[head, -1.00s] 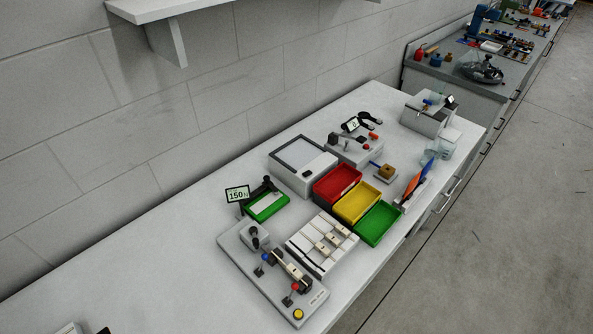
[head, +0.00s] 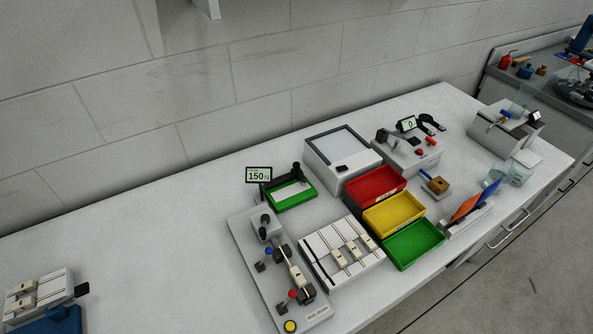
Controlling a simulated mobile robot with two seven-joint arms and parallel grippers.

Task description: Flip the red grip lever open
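A grey plate fixture (head: 245,250) lies on the white bench, left of the bins. On it is a lever with a red knob (head: 292,294), which looks like the red grip lever. A lever with a blue knob (head: 268,251) stands behind it. A cream and dark part (head: 295,275) lies along the fixture beside the levers. A yellow button (head: 290,326) sits at its front end. The red lever is small here, so I cannot tell its exact angle. Neither of my grippers shows.
A white rack (head: 318,246) with cream pieces stands right of the fixture. Red (head: 353,202), yellow (head: 369,222) and green (head: 390,248) bins stand beyond. A green device (head: 287,195) with a 150 N display is behind. The bench's left part is mostly clear (head: 140,245).

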